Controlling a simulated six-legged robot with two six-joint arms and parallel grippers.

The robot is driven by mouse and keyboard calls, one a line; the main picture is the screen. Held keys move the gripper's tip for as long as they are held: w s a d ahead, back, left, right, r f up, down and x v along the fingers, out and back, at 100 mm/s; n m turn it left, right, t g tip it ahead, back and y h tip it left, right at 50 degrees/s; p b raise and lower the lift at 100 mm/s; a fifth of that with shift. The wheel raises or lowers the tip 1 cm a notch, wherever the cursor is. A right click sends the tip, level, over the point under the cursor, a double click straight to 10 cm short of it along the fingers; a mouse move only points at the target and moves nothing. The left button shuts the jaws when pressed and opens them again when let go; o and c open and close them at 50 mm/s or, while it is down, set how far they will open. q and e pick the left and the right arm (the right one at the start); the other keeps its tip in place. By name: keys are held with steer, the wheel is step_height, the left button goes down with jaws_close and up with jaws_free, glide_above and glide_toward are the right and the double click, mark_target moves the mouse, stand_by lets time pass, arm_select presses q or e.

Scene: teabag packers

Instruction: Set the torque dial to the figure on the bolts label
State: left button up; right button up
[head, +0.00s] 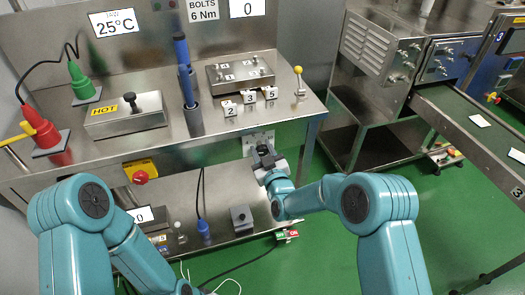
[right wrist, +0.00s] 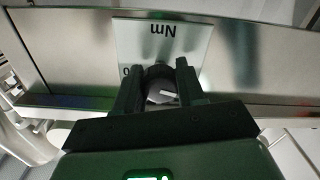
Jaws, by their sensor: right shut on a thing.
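The bolts label (head: 203,9) on the back panel reads "BOLTS 6 Nm". The torque dial's pale plate (head: 257,140) is on the bench's front, below the top edge. My right gripper (head: 263,153) is at this plate and hides the dial in the head view. In the right wrist view, the right gripper (right wrist: 158,86) is shut with one finger on each side of the dark round torque dial (right wrist: 158,76). A pale mark shows on the dial. The plate (right wrist: 185,40) reads "Nm" upside down; a "0" shows at left, and the other figures are hidden. My left gripper is out of view.
A red knob on a yellow plate (head: 141,173) is on the bench front to the left. A hot plate (head: 125,116), numbered blocks (head: 250,97) and a yellow-tipped lever (head: 299,80) stand on top. A lower shelf (head: 235,185) lies below; a conveyor (head: 470,115) is right.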

steer(key=shift+f+m+b, duration=0.3)
steer(key=shift+b, duration=0.2)
steer(key=m+b, duration=0.3)
steer(key=b, duration=0.1)
steer(key=m+b, duration=0.3)
steer(key=b, duration=0.2)
steer(key=shift+s+a+f+m, duration=0.1)
steer(key=shift+f+m, duration=0.05)
steer(key=shift+m, duration=0.25)
steer(key=shift+m+b, duration=1.2)
steer(key=shift+b, duration=0.25)
steer(key=shift+r, duration=0.2)
steer(key=o, duration=1.1)
steer(key=shift+c, duration=0.2)
steer(key=shift+r, duration=0.1)
steer(key=shift+s, duration=0.1)
